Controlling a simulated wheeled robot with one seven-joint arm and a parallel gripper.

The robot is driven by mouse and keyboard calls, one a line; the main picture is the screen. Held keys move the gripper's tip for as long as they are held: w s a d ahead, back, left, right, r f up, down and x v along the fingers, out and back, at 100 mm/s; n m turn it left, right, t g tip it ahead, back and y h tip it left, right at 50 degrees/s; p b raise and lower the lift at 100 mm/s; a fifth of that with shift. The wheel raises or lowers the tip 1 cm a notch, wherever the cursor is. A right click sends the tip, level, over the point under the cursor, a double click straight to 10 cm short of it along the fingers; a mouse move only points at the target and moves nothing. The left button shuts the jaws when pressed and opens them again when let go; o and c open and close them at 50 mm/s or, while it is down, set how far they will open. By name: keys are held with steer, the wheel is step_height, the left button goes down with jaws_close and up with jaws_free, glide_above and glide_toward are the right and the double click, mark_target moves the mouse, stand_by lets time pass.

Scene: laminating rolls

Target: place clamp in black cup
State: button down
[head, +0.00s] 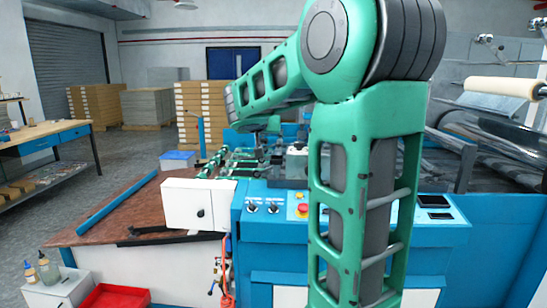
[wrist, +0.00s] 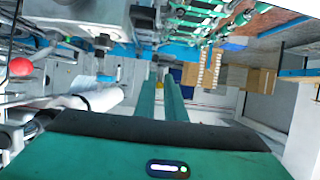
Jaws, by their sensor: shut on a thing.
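In the wrist view the two long green fingers of my gripper (wrist: 161,84) run away from the camera. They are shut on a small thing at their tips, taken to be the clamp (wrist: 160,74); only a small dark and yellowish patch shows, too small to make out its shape. In the head view my green arm reaches away over the machine, and the fingertips and the held thing cannot be made out. I cannot make out a black cup in either view.
A blue and white laminating machine (head: 268,228) stands ahead, with a red emergency button (head: 303,209) and a white box (head: 182,204) on its left. A blue bin (head: 177,160) sits on the brown table (head: 122,214). A red bin (head: 114,297) and bottles (head: 48,269) are at lower left.

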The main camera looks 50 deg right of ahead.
glide_above(276, 163)
steer(key=f, duration=0.4)
steer(key=shift+w+d+f, duration=0.35)
steer(key=shift+w, duration=0.05)
steer(key=shift+s+f, duration=0.1)
steer(key=shift+f, duration=2.15)
steer(key=c, duration=1.8)
jaws_free()
steer(key=shift+a, duration=0.1)
steer(key=v, duration=1.2)
steer(key=shift+r, duration=0.15)
